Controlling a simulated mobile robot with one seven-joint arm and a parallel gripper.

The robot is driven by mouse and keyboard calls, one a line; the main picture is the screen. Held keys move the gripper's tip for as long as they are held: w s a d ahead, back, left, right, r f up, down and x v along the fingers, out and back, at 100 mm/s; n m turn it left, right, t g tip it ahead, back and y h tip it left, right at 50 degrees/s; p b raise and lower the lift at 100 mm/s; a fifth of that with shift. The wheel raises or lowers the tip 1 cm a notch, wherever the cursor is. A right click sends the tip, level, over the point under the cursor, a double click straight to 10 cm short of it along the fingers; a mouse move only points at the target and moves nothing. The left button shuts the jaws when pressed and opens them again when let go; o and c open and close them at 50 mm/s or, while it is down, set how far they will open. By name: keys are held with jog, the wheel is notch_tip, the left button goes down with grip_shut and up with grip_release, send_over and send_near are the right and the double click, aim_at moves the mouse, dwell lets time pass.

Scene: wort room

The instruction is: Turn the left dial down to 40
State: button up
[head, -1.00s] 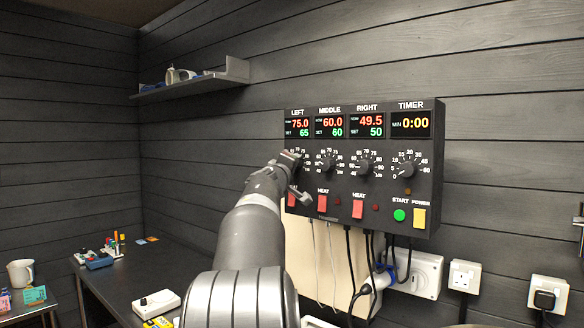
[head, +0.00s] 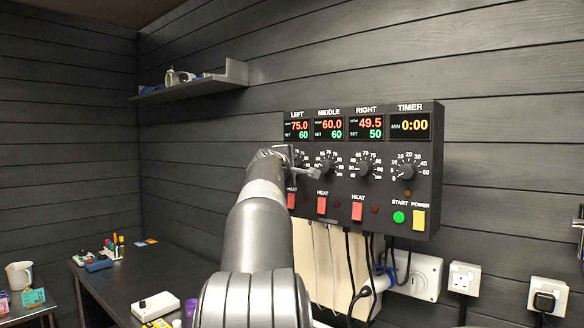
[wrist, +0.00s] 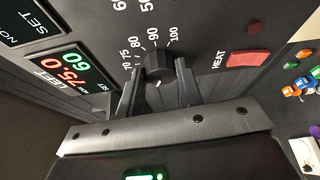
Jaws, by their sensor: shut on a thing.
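The control box (head: 425,185) hangs on the wall. Its left display (head: 297,129) reads 75.0 in red, with SET 60 in green; the left display also shows in the wrist view (wrist: 70,68). The left dial (wrist: 156,68) is a black knob with a white pointer mark, under a scale running from about 70 to 100 in the part that shows. My gripper (wrist: 157,88) is shut on the left dial, one finger on each side. In the head view my gripper (head: 294,163) covers most of the left dial.
Red HEAT switches (head: 322,206) sit below the dials. The middle dial (head: 326,166) is close to the right of my gripper. Cables and wall sockets (head: 464,276) are below the box. A dark bench (head: 110,275) stands at the left, a shelf (head: 200,88) above.

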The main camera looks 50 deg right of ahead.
jog(key=n+g+y, duration=0.1)
jog(key=n, duration=0.1)
jog(key=n+g, duration=0.1)
jog(key=n, duration=0.2)
jog(key=n+g+y, duration=0.1)
jog(key=n, duration=0.2)
jog(key=shift+w+r+g+y, duration=0.3)
jog(key=shift+r, duration=0.05)
dwell(0.5)
jog(key=o, duration=1)
jog(key=shift+r, duration=0.1)
jog(key=v, duration=1)
jog(key=shift+a+r, duration=0.1)
jog(key=shift+a, duration=0.25)
